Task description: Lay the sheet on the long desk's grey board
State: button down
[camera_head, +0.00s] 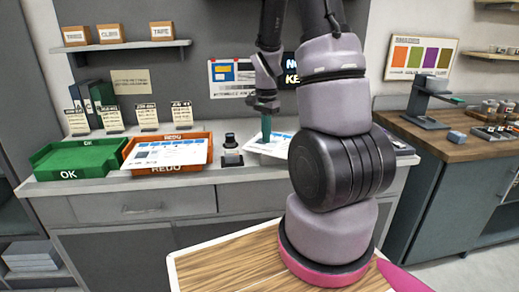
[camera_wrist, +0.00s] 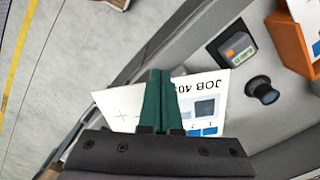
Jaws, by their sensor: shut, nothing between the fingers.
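A white printed sheet (camera_head: 257,146) lies on the long grey desk (camera_head: 225,176), partly hidden behind my arm. In the wrist view the sheet (camera_wrist: 207,87) shows the print "JOB 40", a blue picture and red crosses. My gripper (camera_head: 266,138) is over the sheet, its teal fingers pointing down. In the wrist view the gripper (camera_wrist: 158,74) is shut and empty, its fingers covering the sheet's middle. I cannot tell whether the fingertips touch it. I cannot make out a grey board separate from the desk top around the sheet.
A green OK tray (camera_head: 80,160) and an orange REDO tray (camera_head: 165,168) holding printed sheets stand at the left. A small dark stamp-like object (camera_head: 230,143) stands between the REDO tray and the sheet. A wood-topped bench (camera_head: 450,150) is at the right.

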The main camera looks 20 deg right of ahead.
aim_at(277, 155)
jog(key=f, duration=0.3)
jog(key=d+f, duration=0.1)
jog(key=f, duration=0.2)
jog(key=w+d+f, duration=0.1)
jog(key=f, duration=0.2)
jog(key=shift+d+f, duration=0.2)
jog(key=shift+f, duration=0.15)
jog(key=shift+w+d, duration=0.3)
jog(key=shift+d, duration=0.3)
jog(key=shift+d, duration=0.1)
jog(key=shift+w+d, duration=0.25)
jog(key=shift+d, duration=0.35)
jog(key=shift+w+d, duration=0.2)
jog(key=shift+d, duration=0.4)
jog(key=shift+a, duration=0.1)
